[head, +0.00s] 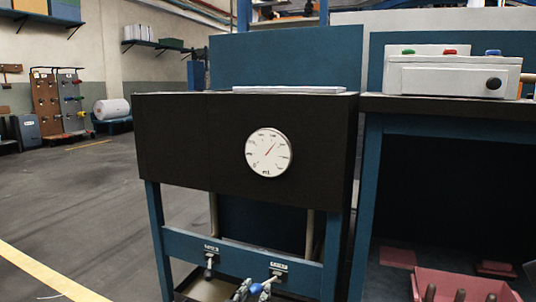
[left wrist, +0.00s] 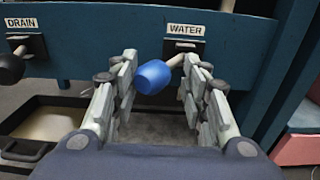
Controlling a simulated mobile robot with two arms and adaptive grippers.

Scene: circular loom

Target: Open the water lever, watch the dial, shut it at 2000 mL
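The white round dial (head: 268,153) is on the black front panel, marked "mL"; its red needle points up and to the right, and its numbers are too small to read. The water lever's blue knob (left wrist: 153,77) sticks out toward me below the "WATER" label (left wrist: 185,30); the knob also shows at the bottom of the head view (head: 256,289). My left gripper (left wrist: 160,70) is open, with its fingers on either side of the blue knob. A gap shows left of the knob; the right finger is close to it, and contact is unclear. My right gripper is out of view.
The drain lever with a black knob (left wrist: 10,68) is to the left under the "DRAIN" label. A tray (left wrist: 40,125) of liquid sits below it. A control box (head: 450,75) and a pink crate (head: 465,282) are at the right. Open floor lies left.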

